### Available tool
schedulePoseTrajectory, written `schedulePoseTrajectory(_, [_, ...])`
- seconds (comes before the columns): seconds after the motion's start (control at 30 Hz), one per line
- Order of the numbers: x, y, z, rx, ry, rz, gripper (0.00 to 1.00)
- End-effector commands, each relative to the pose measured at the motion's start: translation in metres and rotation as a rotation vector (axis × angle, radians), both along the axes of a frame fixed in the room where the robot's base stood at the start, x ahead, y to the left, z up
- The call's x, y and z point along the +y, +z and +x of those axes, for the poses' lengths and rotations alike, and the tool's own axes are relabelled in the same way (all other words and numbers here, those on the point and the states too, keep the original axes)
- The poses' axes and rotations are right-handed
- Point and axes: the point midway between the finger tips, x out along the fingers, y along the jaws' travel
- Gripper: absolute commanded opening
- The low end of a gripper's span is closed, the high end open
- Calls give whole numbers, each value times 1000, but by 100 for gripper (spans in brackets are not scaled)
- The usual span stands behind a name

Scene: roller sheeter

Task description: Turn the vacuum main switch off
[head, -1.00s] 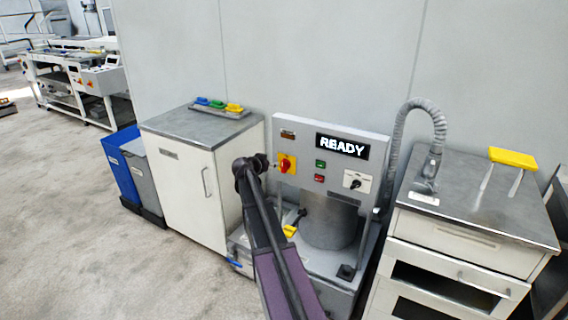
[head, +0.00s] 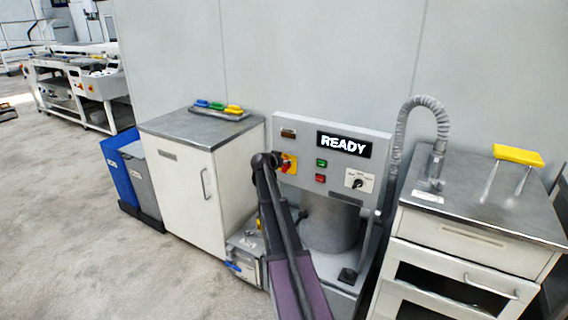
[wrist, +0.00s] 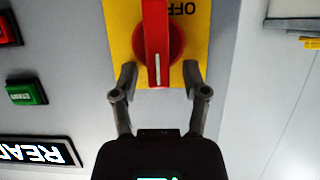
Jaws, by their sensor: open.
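The red rotary switch (wrist: 157,45) sits on a yellow plate (wrist: 200,60) on the grey panel. Its handle lies vertical in the wrist view, with a white line near its lower end. The upside-down word OFF is on the plate, right of the handle. My gripper (wrist: 160,80) is open, one finger on each side of the handle's lower end, with visible gaps. In the head view my gripper (head: 277,160) partly covers the switch (head: 289,165); its fingers cannot be made out there.
The panel has a READY display (head: 344,145), a green button (head: 321,163), a red button (head: 320,178) and a black selector (head: 358,183). A white cabinet (head: 190,190) stands left and a drawer unit (head: 470,235) with a grey hose (head: 440,120) right. Grey floor is clear at front left.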

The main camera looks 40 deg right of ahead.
Motion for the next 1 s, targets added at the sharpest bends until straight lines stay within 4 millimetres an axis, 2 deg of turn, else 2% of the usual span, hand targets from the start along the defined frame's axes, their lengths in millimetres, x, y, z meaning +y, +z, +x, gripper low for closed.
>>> schedulePoseTrajectory(0.27, [-1, 0, 0, 0, 0, 0, 59])
schedulePoseTrajectory(0.47, [-1, 0, 0, -1, 0, 0, 2])
schedulePoseTrajectory(0.5, [0, 0, 0, 0, 0, 1, 0])
schedulePoseTrajectory(1.0, [-1, -2, 2, 56, -2, -21, 0])
